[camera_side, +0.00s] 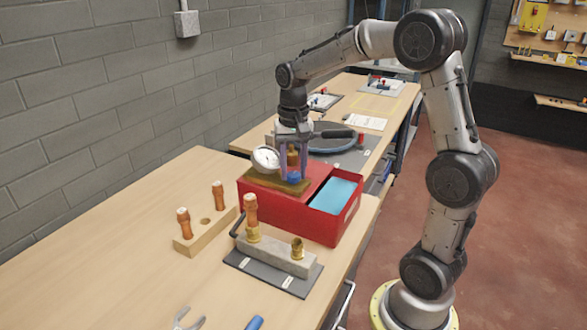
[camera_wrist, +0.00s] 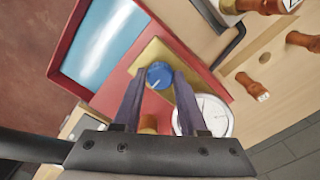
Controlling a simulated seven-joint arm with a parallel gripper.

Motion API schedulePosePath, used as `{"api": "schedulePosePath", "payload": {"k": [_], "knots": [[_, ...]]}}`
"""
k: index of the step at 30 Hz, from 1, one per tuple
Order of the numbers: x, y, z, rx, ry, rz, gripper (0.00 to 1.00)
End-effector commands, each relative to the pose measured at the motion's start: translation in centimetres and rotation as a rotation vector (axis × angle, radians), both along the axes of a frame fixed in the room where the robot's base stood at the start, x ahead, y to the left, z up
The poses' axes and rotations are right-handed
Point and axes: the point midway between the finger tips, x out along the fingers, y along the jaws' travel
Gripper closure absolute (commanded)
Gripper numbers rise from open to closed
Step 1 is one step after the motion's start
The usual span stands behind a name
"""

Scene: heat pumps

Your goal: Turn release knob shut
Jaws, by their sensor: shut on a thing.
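The release knob (camera_side: 293,177) is blue and sits on a brass-coloured block on the red case (camera_side: 322,229). In the wrist view the blue knob (camera_wrist: 159,75) shows a pale pointer line and lies between my fingertips. My gripper (camera_side: 294,176) points down over the block and is shut on the knob, with a finger on each side of it. A round white gauge (camera_side: 266,159) stands just left of my fingers; it also shows in the wrist view (camera_wrist: 205,116). My fingers partly hide the knob's sides.
A grey metal block with brass fittings (camera_side: 274,254) stands in front of the case, with a copper piece in one fitting. A wooden rack (camera_side: 205,231) with copper pieces is at left. The bench's left front is mostly clear.

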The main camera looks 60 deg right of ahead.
Motion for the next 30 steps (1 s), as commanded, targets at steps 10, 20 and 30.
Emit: {"api": "schedulePosePath", "payload": {"k": [10, 20, 30], "knots": [[0.02, 0.00, 0.17, 0.000, -0.003, -0.066, 1.00], [0.03, -0.01, 0.18, -0.001, -0.003, -0.068, 1.00], [0.01, 0.00, 0.08, 0.000, -0.001, -0.066, 0.28]]}}
